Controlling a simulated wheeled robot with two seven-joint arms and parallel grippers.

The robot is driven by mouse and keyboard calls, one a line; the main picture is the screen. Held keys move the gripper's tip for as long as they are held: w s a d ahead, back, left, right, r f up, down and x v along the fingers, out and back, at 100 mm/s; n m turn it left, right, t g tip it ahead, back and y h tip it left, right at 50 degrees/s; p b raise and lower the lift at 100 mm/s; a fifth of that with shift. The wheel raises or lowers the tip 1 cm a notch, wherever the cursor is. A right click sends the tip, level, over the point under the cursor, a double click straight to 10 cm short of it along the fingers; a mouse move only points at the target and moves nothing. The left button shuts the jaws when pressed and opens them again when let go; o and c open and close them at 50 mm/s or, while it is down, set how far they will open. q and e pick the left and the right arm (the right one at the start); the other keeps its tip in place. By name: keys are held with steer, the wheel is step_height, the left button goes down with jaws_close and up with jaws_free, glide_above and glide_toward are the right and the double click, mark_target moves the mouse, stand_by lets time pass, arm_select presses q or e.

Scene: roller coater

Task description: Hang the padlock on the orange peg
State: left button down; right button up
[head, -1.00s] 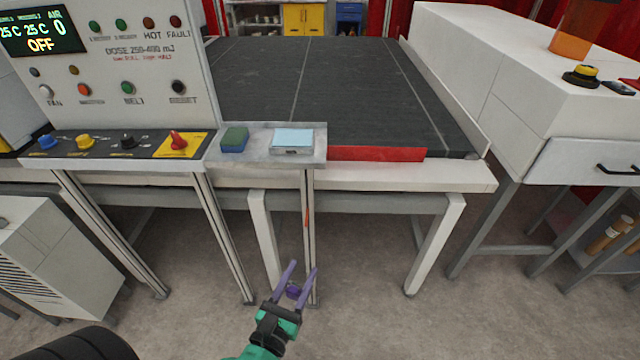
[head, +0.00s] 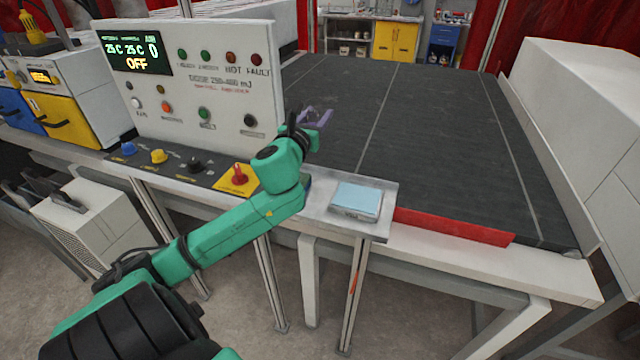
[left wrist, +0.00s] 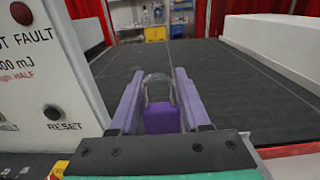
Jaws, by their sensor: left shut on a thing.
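My left gripper (head: 314,116) is raised above the machine's front edge, beside the right edge of the control panel. In the left wrist view its two purple fingers (left wrist: 160,76) are shut on the padlock, which has a purple body (left wrist: 162,118) and a thin greyish shackle pointing away from the gripper. In the head view the padlock is hard to tell from the fingers. I cannot clearly make out an orange peg; a small orange-red mark (head: 354,272) shows on a front post. My right gripper is out of view.
The control panel (head: 205,85) stands close to the left of the gripper. The dark conveyor belt (head: 430,130) is bare beyond it. A light blue pad (head: 357,199) lies on the metal shelf, and a red strip (head: 455,228) lines the belt's front edge.

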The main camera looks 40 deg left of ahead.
arm_select(q)
steer(key=b, duration=0.3)
glide_above(317, 191)
step_height(317, 191, down, 18)
steer(key=shift+r, duration=0.1)
steer(key=shift+d+f, duration=0.1)
steer(key=shift+f, duration=0.25)
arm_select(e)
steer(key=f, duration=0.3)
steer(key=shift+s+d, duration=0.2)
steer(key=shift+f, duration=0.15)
arm_select(q)
steer(key=shift+f+b, duration=0.35)
steer(key=shift+b, duration=0.2)
steer(key=shift+c, duration=1.8)
jaws_free()
steer(key=shift+r, duration=0.1)
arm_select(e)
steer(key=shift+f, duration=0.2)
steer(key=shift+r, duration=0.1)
